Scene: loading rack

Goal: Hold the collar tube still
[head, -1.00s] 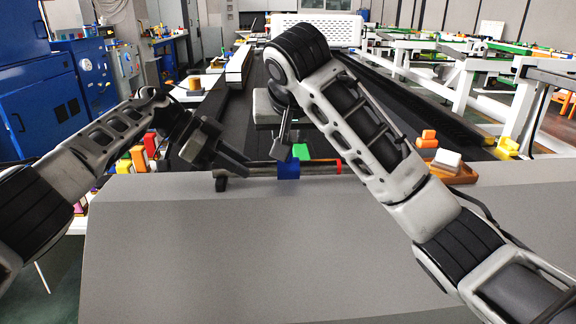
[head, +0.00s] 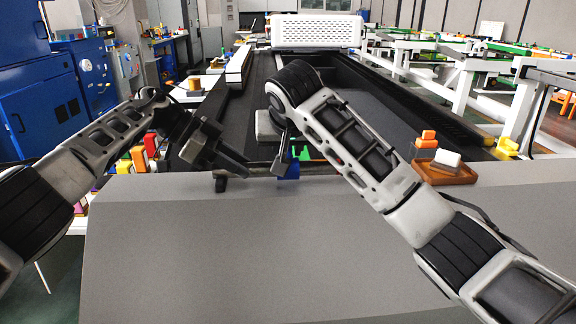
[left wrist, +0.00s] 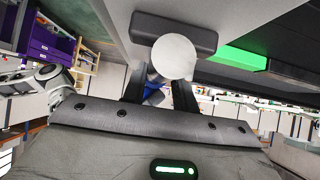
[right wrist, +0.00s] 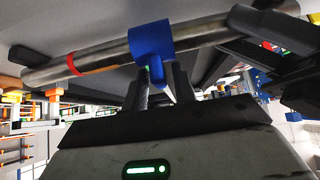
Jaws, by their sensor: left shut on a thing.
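The collar tube (right wrist: 105,54) is a metal tube with a blue collar (right wrist: 152,40) and a red ring (right wrist: 74,64). The collar also shows in the head view (head: 289,173), partly behind my right arm. My left gripper (head: 240,166) is shut on the tube near its left end; in the left wrist view the tube's round end (left wrist: 174,57) sits between the fingers. My right gripper (right wrist: 157,84) is just below the collar, its fingers apart with part of the collar near the gap. Whether they touch it is unclear.
A grey table (head: 270,250) fills the front and is bare. A brown tray (head: 445,174) with a white block (head: 447,159) stands right of my right arm. An orange piece (head: 426,138) is behind it. A dark belt lies beyond the table.

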